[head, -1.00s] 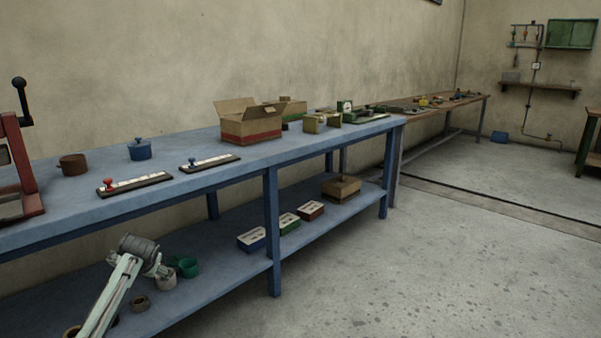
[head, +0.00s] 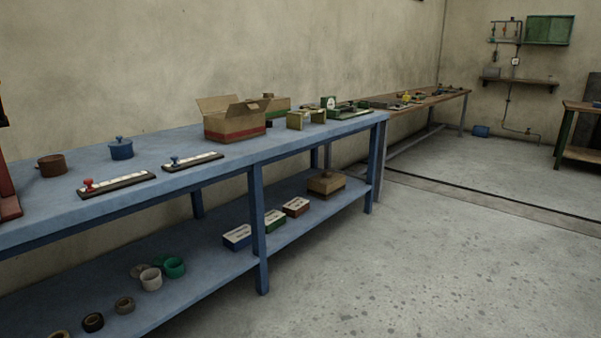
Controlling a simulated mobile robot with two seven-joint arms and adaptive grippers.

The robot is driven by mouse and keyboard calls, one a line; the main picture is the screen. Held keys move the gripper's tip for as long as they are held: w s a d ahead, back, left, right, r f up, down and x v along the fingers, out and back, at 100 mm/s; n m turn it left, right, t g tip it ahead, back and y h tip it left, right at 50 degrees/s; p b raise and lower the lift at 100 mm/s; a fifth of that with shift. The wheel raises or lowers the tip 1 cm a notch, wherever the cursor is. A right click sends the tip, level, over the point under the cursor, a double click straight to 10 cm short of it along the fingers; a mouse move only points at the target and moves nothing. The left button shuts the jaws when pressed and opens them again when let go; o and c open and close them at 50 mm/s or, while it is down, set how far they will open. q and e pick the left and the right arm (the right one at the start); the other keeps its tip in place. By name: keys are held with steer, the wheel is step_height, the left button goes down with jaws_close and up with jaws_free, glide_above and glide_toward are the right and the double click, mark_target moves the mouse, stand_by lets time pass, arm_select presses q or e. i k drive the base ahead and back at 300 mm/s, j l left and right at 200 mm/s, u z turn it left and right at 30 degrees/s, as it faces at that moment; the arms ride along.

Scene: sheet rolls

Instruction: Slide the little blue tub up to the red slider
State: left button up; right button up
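A little blue tub (head: 121,151) with a knobbed lid stands upright on the blue bench top, toward the left. The red slider (head: 89,186) is a red knob at the left end of a dark strip with a pale scale (head: 120,184). It lies nearer the bench's front edge than the tub. The tub stands behind the strip, apart from it. Neither gripper is in view.
A brown pot (head: 51,166) stands left of the tub. A second strip with a blue knob (head: 192,161) lies to the right. An open cardboard box (head: 233,124) stands farther along the blue bench (head: 150,210). The lower shelf holds rolls and small boxes. The floor (head: 400,270) at right is clear.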

mark_target(122, 153)
steer(key=i+u, duration=0.1)
steer(key=u, duration=0.3)
steer(key=i+l+u, duration=0.1)
steer(key=u, duration=0.25)
steer(key=i+l+u, duration=0.1)
steer(key=u, duration=0.3)
steer(key=l+u, duration=0.1)
steer(key=u, duration=0.3)
steer(key=i+l+u, duration=0.15)
steer(key=l, duration=0.2)
steer(key=i+l+u, duration=0.15)
steer(key=l, duration=0.25)
steer(key=l+u, duration=0.15)
steer(key=l, duration=0.2)
steer(key=i+l, duration=0.1)
steer(key=l, duration=0.25)
steer(key=i+l, duration=0.1)
steer(key=l, duration=0.2)
